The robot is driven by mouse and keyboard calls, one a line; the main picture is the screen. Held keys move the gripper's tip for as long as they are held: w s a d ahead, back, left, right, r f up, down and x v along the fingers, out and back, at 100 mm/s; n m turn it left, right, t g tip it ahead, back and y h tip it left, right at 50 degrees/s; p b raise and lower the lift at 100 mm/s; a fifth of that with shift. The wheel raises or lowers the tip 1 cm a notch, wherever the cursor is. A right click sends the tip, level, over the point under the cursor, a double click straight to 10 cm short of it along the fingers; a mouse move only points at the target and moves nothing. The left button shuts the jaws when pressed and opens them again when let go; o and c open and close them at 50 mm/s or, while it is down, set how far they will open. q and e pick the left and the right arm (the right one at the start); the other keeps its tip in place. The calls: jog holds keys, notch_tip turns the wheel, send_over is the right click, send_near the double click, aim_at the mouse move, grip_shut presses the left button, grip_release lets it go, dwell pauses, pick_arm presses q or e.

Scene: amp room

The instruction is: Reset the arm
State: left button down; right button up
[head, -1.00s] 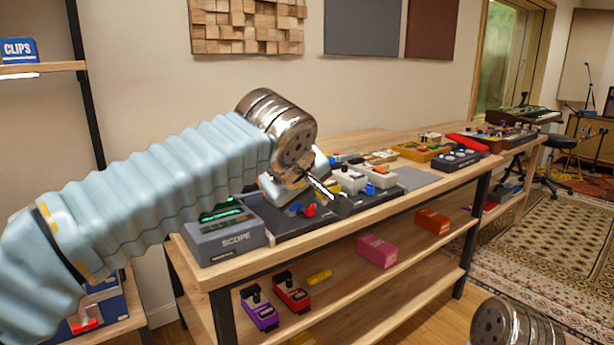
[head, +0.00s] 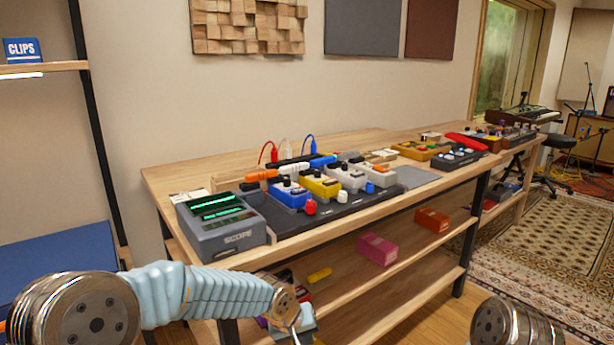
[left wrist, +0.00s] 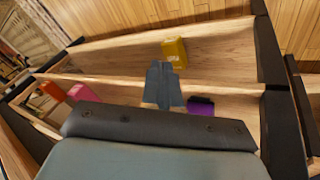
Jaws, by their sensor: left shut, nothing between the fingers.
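My left arm bends low in front of the wooden workbench (head: 160,182) in the head view. My left gripper (head: 296,334) is at the bottom of that view, below the bench top and in front of the lower shelves, and partly cut off by the frame edge. In the left wrist view its grey fingers (left wrist: 162,84) are together and empty, with the shelves behind them. A metal joint of mine shows at the bottom right of the head view; my right gripper does not show.
A grey scope box (head: 222,228) and several pedals, one yellow (head: 320,184), stand on the bench top. The shelves below hold a pink box (head: 377,249) and an orange box (head: 432,220). A purple pedal (left wrist: 201,107) is close to the left fingers in the wrist view.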

pick_arm(q)
jog(key=s+a+f+g, duration=0.1)
jog(key=s+a+f, duration=0.2)
jog(key=s+f, duration=0.5)
jog(key=s+a+f+g, duration=0.1)
jog(key=s+a+f, duration=0.25)
jog(key=f, duration=0.85)
jog(key=s+a+f, duration=0.2)
jog(key=s+f, duration=0.1)
jog(key=s, duration=0.3)
jog(key=s+a+f+g, duration=0.1)
jog(key=s+f, duration=0.2)
jog(key=s, duration=0.4)
jog(key=shift+s+a+f+h, duration=0.15)
jog(key=shift+a+f+h, duration=0.15)
jog(key=shift+a+f, duration=0.1)
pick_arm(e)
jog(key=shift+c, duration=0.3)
